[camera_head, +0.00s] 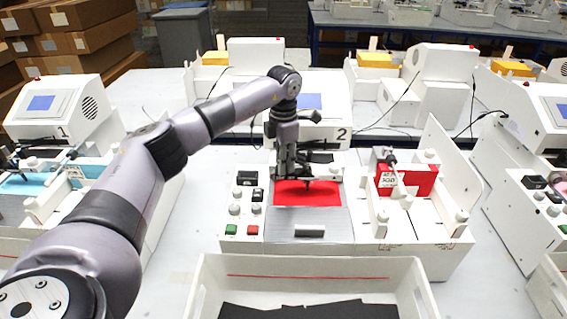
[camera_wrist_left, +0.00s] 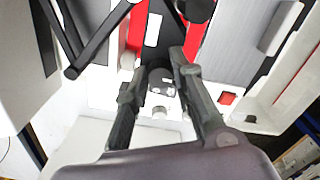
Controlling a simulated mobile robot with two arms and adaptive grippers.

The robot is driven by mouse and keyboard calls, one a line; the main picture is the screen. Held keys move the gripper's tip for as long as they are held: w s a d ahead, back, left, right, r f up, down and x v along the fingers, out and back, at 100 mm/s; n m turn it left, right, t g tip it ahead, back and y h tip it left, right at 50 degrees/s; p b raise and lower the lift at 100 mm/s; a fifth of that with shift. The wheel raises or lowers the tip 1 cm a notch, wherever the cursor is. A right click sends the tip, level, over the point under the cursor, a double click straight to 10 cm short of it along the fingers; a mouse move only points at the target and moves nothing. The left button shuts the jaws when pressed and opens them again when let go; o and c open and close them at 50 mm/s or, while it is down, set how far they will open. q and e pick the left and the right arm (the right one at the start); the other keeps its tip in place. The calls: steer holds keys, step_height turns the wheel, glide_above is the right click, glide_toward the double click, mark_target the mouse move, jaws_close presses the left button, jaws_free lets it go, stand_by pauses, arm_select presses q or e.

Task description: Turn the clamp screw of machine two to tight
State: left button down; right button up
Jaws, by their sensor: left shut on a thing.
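Machine two (camera_head: 318,133) stands in the middle of the head view, marked with a 2. A red sheet (camera_head: 318,197) lies on its bed, with the dark pen holder (camera_head: 308,183) above it. My left gripper (camera_head: 289,168) is low over the back left of the red sheet, beside the pen holder. In the left wrist view, the fingers of my left gripper (camera_wrist_left: 156,80) are on either side of a small dark part (camera_wrist_left: 159,74), which appears to be the clamp screw. The screw is mostly hidden, so its turn angle cannot be told. My right gripper is not in view.
Buttons and knobs (camera_head: 243,208) line the left of machine two's front. A side unit with a red panel (camera_head: 407,181) stands to the right. A white tray (camera_head: 211,284) with black sheets is in front. Machine one (camera_head: 58,110) stands at left; another machine is at right.

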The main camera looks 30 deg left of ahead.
arm_select(q)
steer(key=m, duration=0.4)
steer(key=shift+m+b, duration=0.3)
steer(key=shift+b, duration=0.05)
steer(key=m, duration=0.4)
steer(key=shift+r+m, duration=0.1)
steer(key=shift+m, duration=0.3)
steer(key=c, duration=1.4)
jaws_free()
steer(key=shift+o, duration=0.2)
step_height(320, 180, up, 12)
